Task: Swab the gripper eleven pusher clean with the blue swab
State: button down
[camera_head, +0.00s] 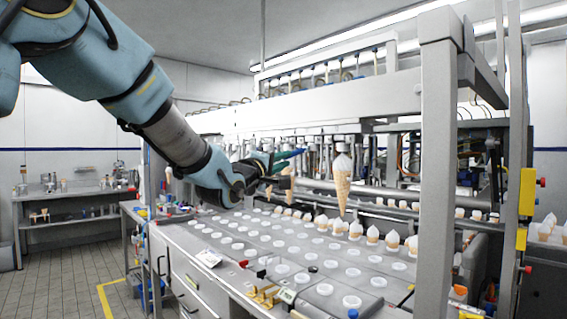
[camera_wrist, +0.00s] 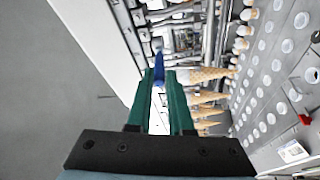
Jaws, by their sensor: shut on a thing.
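My gripper (camera_head: 290,163) reaches in from the left in the head view, just in front of the row of hanging cone grippers. In the wrist view its green fingers (camera_wrist: 161,82) are shut on the blue swab (camera_wrist: 158,66), which points away from the palm. The swab also shows as a small blue tip in the head view (camera_head: 298,152). A row of cone grippers (camera_head: 313,150) hangs under the machine's beam. I cannot tell which is number eleven; its pusher is not distinguishable, nor whether the swab touches anything.
A filled cone (camera_head: 342,185) hangs right of my gripper in the head view. Several cones (camera_wrist: 207,75) lie close to the right finger in the wrist view. A conveyor plate with round holes (camera_head: 282,269) runs below. A thick upright post (camera_head: 440,180) stands at the right.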

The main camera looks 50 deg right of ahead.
jog(key=shift+s+a+b, duration=0.15)
jog(key=shift+s+b, duration=0.35)
jog(key=shift+b, duration=0.75)
dwell(1.0)
jog(key=a, duration=0.6)
jog(key=shift+w+b, duration=0.15)
jog(key=shift+b, duration=0.15)
